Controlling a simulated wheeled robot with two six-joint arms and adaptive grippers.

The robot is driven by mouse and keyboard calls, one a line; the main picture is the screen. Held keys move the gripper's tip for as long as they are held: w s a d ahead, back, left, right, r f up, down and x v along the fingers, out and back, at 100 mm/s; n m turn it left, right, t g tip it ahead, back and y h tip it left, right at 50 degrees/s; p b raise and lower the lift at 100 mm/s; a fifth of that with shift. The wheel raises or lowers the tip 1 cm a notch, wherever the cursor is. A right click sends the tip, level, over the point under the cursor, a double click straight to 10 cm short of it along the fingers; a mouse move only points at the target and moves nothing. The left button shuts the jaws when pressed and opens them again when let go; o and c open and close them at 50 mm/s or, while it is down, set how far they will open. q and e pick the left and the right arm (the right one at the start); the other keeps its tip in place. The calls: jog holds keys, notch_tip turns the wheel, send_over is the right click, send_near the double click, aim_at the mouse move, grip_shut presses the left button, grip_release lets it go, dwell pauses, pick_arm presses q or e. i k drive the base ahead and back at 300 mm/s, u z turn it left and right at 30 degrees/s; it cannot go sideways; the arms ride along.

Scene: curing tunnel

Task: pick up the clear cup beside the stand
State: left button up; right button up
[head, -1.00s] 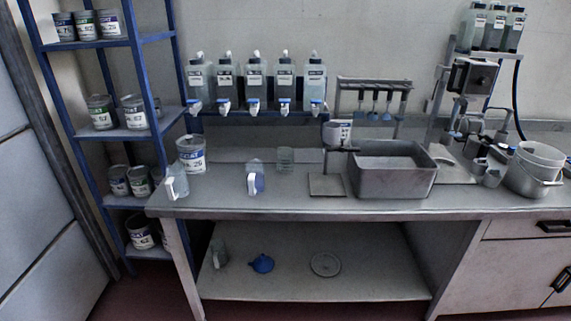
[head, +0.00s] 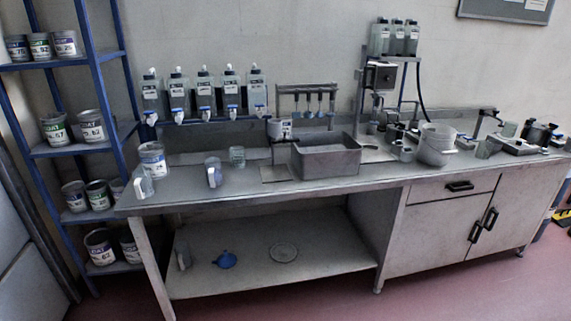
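A small clear cup (head: 237,156) with a greenish tint stands upright on the bench top (head: 345,190), left of a small stand. The stand (head: 279,130) has a flat base plate and holds a light cup above it. A gap of bare bench lies between the clear cup and the base plate. Two clear handled jugs stand further left: one with a blue tint (head: 213,172), one near the bench's left end (head: 144,186). Neither of my grippers shows in the head view.
A grey basin (head: 326,158) stands right of the stand. A paint can (head: 152,160) stands at the bench's left, beside the blue shelf rack (head: 95,55). Dispenser bottles (head: 203,95) hang behind. Red floor in front is clear.

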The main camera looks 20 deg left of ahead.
aim_at(237, 155)
jog(key=z, duration=0.45)
jog(key=i, duration=1.85)
jog(key=u, duration=0.7)
